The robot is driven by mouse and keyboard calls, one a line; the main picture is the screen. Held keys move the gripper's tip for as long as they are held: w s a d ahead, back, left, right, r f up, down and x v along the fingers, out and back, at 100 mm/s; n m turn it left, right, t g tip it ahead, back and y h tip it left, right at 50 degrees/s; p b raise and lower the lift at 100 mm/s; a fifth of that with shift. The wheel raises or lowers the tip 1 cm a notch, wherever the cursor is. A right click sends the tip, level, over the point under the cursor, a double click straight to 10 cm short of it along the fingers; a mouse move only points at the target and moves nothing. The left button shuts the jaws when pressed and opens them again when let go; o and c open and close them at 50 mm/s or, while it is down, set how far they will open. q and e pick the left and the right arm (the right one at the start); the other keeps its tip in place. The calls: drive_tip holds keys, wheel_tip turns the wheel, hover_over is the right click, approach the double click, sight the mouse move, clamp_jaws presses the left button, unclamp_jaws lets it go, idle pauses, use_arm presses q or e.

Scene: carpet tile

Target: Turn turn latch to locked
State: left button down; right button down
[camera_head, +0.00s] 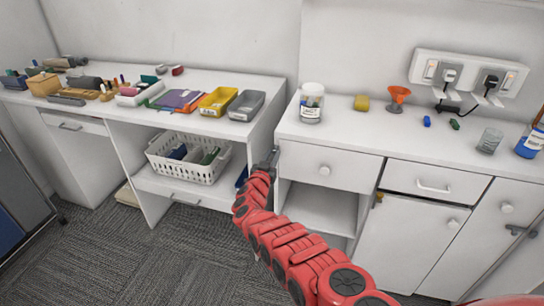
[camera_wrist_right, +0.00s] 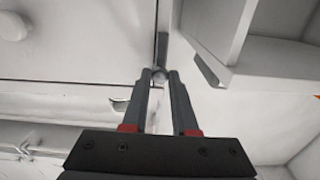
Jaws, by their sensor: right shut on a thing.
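My right gripper (camera_wrist_right: 160,74) is shut on a small grey piece (camera_wrist_right: 160,72) at its fingertips in the right wrist view. I take this piece to be the turn latch; the fingers hide most of it, so I cannot tell its turn. A thin dark upright strip (camera_wrist_right: 162,48) shows just beyond it. In the head view my right gripper (camera_head: 272,158) is at the left edge of the right cabinet, beside its knobbed drawer (camera_head: 330,165). My left gripper is not in view.
A white desk (camera_head: 262,84) with trays stands at left, a white basket (camera_head: 188,172) on its lower shelf. The cabinet top holds a jar (camera_head: 312,104), an orange funnel (camera_head: 398,97) and a glass (camera_head: 489,141). A grey fitting (camera_head: 518,231) is on the far-right door.

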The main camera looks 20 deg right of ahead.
drive_tip(key=m, duration=0.2)
drive_tip(key=s+d+m+p, duration=0.1)
drive_tip(key=m, duration=0.1)
drive_tip(key=shift+d+f, duration=0.15)
drive_tip(key=shift+s+d+f+m, duration=0.1)
drive_tip(key=shift+d+f+m, duration=0.15)
drive_tip(key=shift+m, duration=0.65)
drive_tip(key=m, duration=0.2)
drive_tip(key=shift+s+d+f+m+b, duration=0.2)
drive_tip(key=shift+d+f+m+b, duration=0.1)
drive_tip(key=shift+f+m+b, duration=0.1)
drive_tip(key=m, duration=0.1)
drive_tip(key=m+b, duration=0.1)
drive_tip(key=f+m+b, duration=0.1)
drive_tip(key=shift+s+d+m, duration=0.2)
drive_tip(key=shift+d+m, duration=0.1)
drive_tip(key=shift+d+f+m+b, duration=0.1)
drive_tip(key=shift+f+m+b, duration=0.3)
drive_tip(key=shift+m+b, duration=0.65)
drive_tip(key=shift+s+f+m+b, duration=0.1)
drive_tip(key=shift+f+m+b, duration=0.1)
drive_tip(key=shift+m+b, duration=0.75)
drive_tip(key=shift+m, duration=0.4)
